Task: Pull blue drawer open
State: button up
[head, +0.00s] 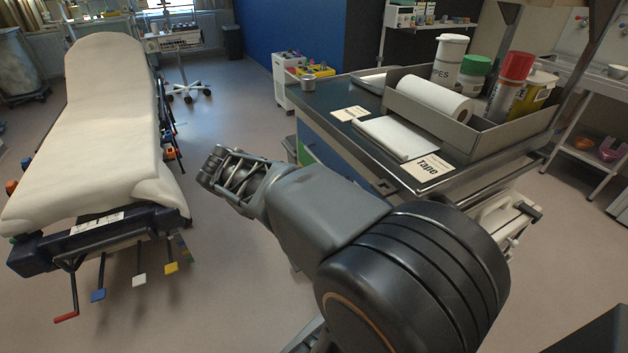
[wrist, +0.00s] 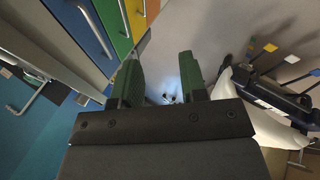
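The blue drawer (wrist: 78,22) is at the upper left of the wrist view, with a pale bar handle (wrist: 97,32) along its front. In the head view a strip of the blue drawer's front (head: 312,158) shows under the cart top, behind my arm. My gripper (head: 213,167) points left in the head view, over the floor between the cart and the stretcher. In the wrist view its two fingers (wrist: 163,82) are apart with nothing between them. They are beside the drawer fronts and not around the handle.
The cart top (head: 335,95) carries a grey tray (head: 455,135) with a paper roll and bottles. The stretcher (head: 110,130) stands at the left. Floor between it and the cart is clear.

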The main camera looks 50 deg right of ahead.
aim_at(319, 161)
jog(key=w+d+f+h+b, duration=0.4)
jog(key=w+d+h+b, duration=0.1)
jog(key=d+b, duration=0.25)
jog(key=w+d+f+h+b, duration=0.4)
jog(key=w+d+h+b, duration=0.15)
jog(key=d, duration=0.35)
jog(key=shift+g+y, duration=0.4)
jog(key=shift+y, duration=0.05)
jog(key=b+x, duration=0.2)
jog(key=x, duration=1.1)
jog(key=shift+w+d, duration=0.15)
jog(key=shift+c, duration=0.2)
grip_shut()
